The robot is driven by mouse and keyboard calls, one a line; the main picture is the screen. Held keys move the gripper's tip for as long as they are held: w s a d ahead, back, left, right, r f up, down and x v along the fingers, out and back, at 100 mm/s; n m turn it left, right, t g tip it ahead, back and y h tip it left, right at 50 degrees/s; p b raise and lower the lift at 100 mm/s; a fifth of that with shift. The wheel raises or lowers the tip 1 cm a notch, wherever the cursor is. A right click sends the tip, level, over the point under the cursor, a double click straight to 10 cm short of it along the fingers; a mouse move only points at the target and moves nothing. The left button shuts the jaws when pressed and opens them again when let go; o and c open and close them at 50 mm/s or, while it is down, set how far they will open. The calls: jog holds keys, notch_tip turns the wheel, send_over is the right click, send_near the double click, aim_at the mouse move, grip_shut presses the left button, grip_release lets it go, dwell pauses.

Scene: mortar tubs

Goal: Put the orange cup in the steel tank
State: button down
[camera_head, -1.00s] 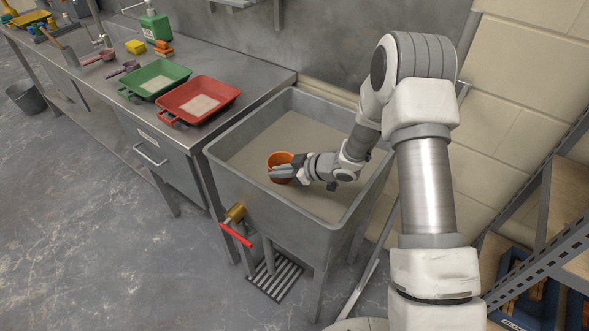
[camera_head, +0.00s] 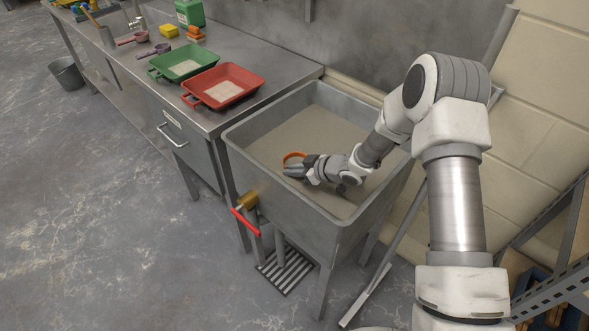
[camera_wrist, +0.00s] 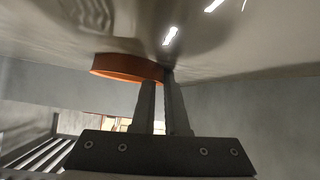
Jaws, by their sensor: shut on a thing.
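The orange cup (camera_head: 294,155) is inside the steel tank (camera_head: 285,207), towards its left part. Only its rim and a little of its side show in the head view; its lower part is hidden by the grey-brown contents and my gripper. My gripper (camera_head: 296,170) reaches into the tank from the right and is shut on the cup. In the wrist view the cup (camera_wrist: 125,67) is an orange band at the tips of my two close-set fingers (camera_wrist: 162,80), against the shiny surface of the contents.
A steel bench (camera_head: 290,82) adjoins the tank on the left. A brass valve with a red handle (camera_head: 246,222) sticks out of the tank front.

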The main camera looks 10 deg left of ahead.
aim_at(293, 183)
jog(key=shift+f+b, duration=2.05)
jog(key=shift+f, duration=0.95)
jog(key=shift+f+b, duration=0.4)
jog(key=shift+f, duration=0.15)
jog(key=c, duration=0.8)
grip_release()
jog(key=shift+c, duration=0.2)
jog(key=shift+d+f, duration=0.1)
